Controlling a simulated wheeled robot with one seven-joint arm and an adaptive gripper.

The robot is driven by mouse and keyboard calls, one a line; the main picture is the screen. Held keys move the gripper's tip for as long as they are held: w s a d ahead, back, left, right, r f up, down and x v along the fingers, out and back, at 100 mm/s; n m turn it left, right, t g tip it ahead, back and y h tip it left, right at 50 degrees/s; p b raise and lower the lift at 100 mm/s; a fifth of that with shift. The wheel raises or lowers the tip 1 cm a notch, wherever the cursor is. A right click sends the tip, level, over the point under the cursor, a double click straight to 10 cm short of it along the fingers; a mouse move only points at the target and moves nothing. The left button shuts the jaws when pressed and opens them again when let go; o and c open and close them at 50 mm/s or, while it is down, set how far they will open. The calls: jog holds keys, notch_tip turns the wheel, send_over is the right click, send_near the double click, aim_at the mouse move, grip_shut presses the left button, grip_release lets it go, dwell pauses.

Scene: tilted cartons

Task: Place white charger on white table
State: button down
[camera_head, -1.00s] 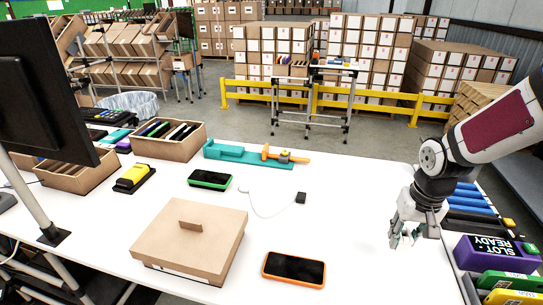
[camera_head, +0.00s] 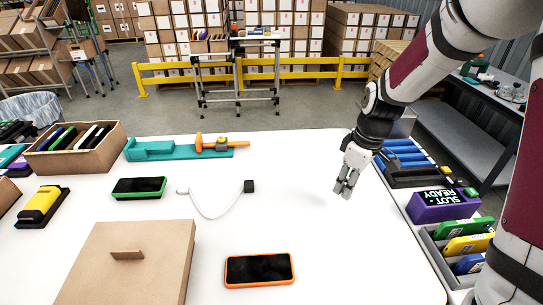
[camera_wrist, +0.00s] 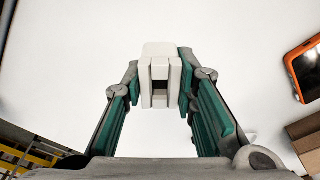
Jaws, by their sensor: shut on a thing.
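The white charger (camera_wrist: 160,65) is a small white block with a dark slot, seen in the wrist view between my fingertips. My gripper (camera_head: 344,188) is shut on it, with its green-padded fingers on both sides. In the head view my gripper points down over the right part of the white table (camera_head: 310,235), and the charger is too small there to tell from the fingers. Whether the charger touches the tabletop is unclear. The bare white surface fills most of the wrist view behind it.
An orange phone (camera_head: 259,269), a cardboard box (camera_head: 130,265), a green-edged phone (camera_head: 139,187) and a cable with a black plug (camera_head: 249,186) lie to the left. A purple box (camera_head: 443,205) and blue items (camera_head: 403,155) line the right edge. The table's right middle is clear.

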jog(key=w+a, duration=0.1)
jog(key=w, duration=0.4)
jog(key=w+a+f, duration=0.1)
jog(key=w, duration=0.4)
jog(key=w+a, duration=0.2)
jog(key=w, duration=0.3)
jog(key=shift+w+a+f+b, duration=0.1)
jog(key=shift+w+f+b, duration=0.15)
jog(key=shift+b, duration=0.05)
jog(key=shift+s+f, duration=0.1)
jog(key=shift+f, duration=1.65)
jog(key=shift+f, duration=0.1)
jog(key=c, duration=1.3)
grip_release()
